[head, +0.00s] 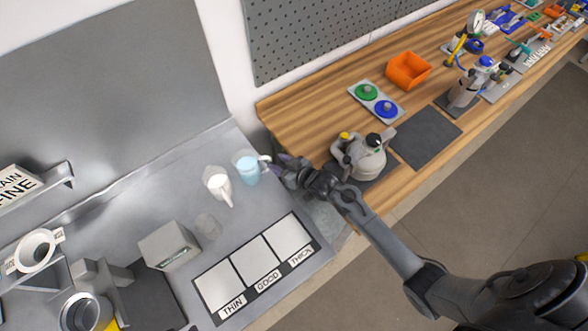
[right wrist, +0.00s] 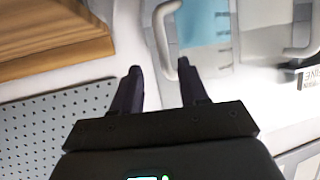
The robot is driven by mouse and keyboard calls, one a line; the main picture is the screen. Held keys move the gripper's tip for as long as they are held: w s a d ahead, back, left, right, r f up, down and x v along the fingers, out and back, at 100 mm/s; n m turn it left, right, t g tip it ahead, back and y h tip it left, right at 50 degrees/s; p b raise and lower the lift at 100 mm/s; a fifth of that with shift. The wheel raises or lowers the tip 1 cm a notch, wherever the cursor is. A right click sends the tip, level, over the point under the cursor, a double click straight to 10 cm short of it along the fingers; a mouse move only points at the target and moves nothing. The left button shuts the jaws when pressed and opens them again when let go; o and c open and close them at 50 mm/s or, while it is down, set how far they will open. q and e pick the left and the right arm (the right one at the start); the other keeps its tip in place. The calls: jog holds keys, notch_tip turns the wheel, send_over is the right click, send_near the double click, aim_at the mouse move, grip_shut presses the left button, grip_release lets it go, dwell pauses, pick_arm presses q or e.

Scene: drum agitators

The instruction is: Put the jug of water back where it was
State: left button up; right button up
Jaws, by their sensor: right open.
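The jug of water (head: 246,171), clear with pale blue liquid, stands upright on the grey metal bench, its handle to the right. In the right wrist view the blue jug (right wrist: 204,24) is at the top, with its white handle (right wrist: 160,38) just ahead of the fingers. My right gripper (head: 279,164) is open and empty beside that handle. Its two dark fingers (right wrist: 160,88) are spread in the right wrist view, the handle's end close to the right finger; I cannot tell whether they touch. My left gripper is not in view.
A white-filled jug (head: 216,183) stands left of the blue one. A faint clear vessel (head: 208,226) and a grey box (head: 168,246) are nearer. A THIN/GOOD/THICK board (head: 251,262) lies at the front. A grey kettle-like vessel (head: 366,162) stands on the wooden bench.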

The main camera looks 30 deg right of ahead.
jog(key=s+r+g+h, duration=0.1)
jog(key=s+r+g, duration=0.1)
jog(key=s, duration=0.8)
jog(key=s+r+g+h, duration=0.1)
jog(key=s+r+g, duration=0.2)
jog(key=s, duration=0.7)
jog(key=s+r+g+h, duration=0.1)
jog(key=s+g, duration=0.3)
jog(key=s, duration=0.6)
jog(key=shift+s+a+r+m+h, duration=0.2)
jog(key=shift+a+r+m+h, duration=0.15)
jog(key=shift+r, duration=0.45)
notch_tip(320, 180, up, 12)
jog(key=p, duration=1.1)
jog(key=shift+p, duration=0.35)
jog(key=shift+f, duration=0.25)
